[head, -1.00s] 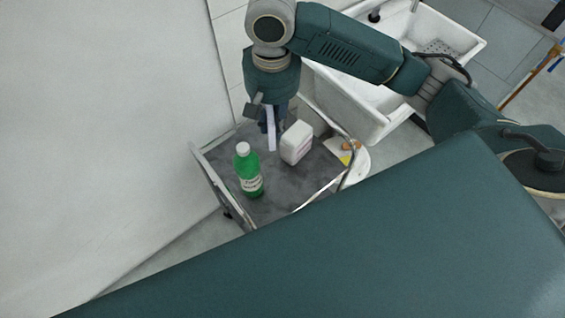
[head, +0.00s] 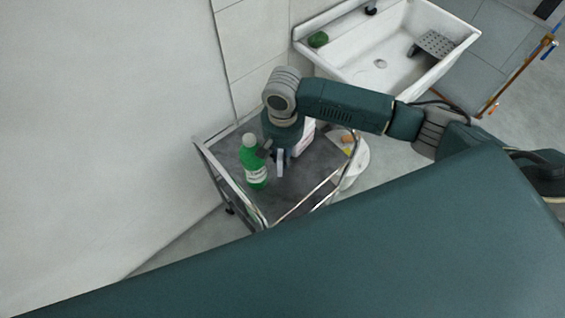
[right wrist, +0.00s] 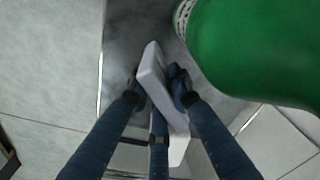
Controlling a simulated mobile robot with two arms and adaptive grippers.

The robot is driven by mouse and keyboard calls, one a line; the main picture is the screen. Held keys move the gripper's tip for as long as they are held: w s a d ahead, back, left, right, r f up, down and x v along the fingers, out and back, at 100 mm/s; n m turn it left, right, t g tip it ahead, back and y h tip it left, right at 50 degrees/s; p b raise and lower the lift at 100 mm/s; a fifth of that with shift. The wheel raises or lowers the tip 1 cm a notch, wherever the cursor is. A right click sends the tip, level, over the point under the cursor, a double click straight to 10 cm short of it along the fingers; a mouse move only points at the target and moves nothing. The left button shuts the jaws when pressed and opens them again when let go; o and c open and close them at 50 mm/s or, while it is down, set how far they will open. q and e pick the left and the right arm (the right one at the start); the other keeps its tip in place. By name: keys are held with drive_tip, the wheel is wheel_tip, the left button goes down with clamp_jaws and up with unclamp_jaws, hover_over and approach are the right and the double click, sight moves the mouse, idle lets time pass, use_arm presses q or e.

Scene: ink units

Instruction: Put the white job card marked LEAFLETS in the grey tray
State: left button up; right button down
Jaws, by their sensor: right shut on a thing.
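A thin white slab-like card (head: 280,163) hangs from my right gripper (head: 275,153) over the grey-topped trolley. It also shows in the right wrist view (right wrist: 155,72), where the dark fingers (right wrist: 160,92) are shut on it and it stands tilted between them. No LEAFLETS marking can be read on it. The gripper is just right of a green bottle (head: 254,165). I cannot make out a grey tray apart from the trolley's grey top (head: 310,170). My left gripper is not in view.
The green bottle (right wrist: 265,45) looms close at the upper right of the wrist view. A white container (head: 306,136) stands behind my right gripper, partly hidden. The trolley has raised metal rails (head: 336,176). A white sink (head: 395,50) lies beyond, and a wall at left.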

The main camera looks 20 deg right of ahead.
drive_tip(key=shift+f, duration=2.25)
drive_tip(key=shift+f, duration=0.15)
drive_tip(key=c, duration=1.6)
unclamp_jaws()
